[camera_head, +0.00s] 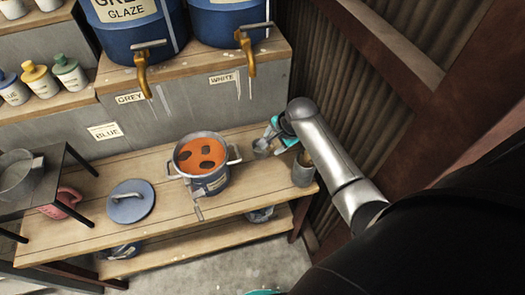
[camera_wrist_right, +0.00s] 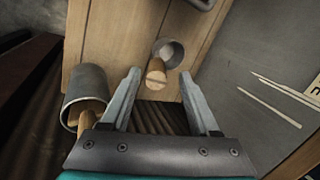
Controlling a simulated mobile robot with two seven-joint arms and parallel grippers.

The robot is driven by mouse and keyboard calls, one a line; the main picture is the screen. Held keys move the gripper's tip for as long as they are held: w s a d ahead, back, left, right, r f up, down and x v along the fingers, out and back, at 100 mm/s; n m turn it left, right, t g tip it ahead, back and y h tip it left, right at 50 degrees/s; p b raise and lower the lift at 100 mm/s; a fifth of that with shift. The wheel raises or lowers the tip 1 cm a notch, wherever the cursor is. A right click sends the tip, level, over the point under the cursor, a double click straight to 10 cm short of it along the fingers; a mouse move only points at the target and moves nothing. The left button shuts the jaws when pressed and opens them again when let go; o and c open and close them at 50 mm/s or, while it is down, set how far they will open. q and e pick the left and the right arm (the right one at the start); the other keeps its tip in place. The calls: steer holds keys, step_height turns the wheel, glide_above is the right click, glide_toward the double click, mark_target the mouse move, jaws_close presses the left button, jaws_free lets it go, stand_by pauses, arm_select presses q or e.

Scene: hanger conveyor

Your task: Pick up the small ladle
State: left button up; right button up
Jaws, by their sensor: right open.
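The small ladle shows in the right wrist view as a grey metal cup (camera_wrist_right: 172,50) with a short wooden handle end (camera_wrist_right: 156,74) pointing toward the camera. It is on the wooden bench top. My right gripper (camera_wrist_right: 160,80) is open, with the handle end showing between its two fingertips and a gap to each finger. In the head view my right gripper (camera_head: 272,137) is over the right part of the bench, beside the pot; the ladle is hard to tell apart from the fingers there.
A pot of orange glaze (camera_head: 203,155) stands left of my right gripper. A metal container (camera_head: 303,170) stands to its right; wooden handles show inside it in the wrist view (camera_wrist_right: 84,88). A blue lid (camera_head: 130,203) lies farther left. The grey wall (camera_head: 190,100) rises behind.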

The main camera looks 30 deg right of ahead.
mark_target(268, 150)
steer(key=shift+s+a+b+x, duration=0.15)
steer(key=shift+b+x, duration=0.2)
steer(key=shift+x, duration=0.55)
steer(key=shift+s+a+b+x, duration=0.1)
steer(key=shift+b+x, duration=0.2)
steer(key=shift+x, duration=0.6)
steer(key=shift+a+b+x, duration=0.15)
steer(key=shift+b+x, duration=0.2)
steer(key=shift+x, duration=0.6)
steer(key=shift+f, duration=0.1)
steer(key=shift+c, duration=0.2)
jaws_close()
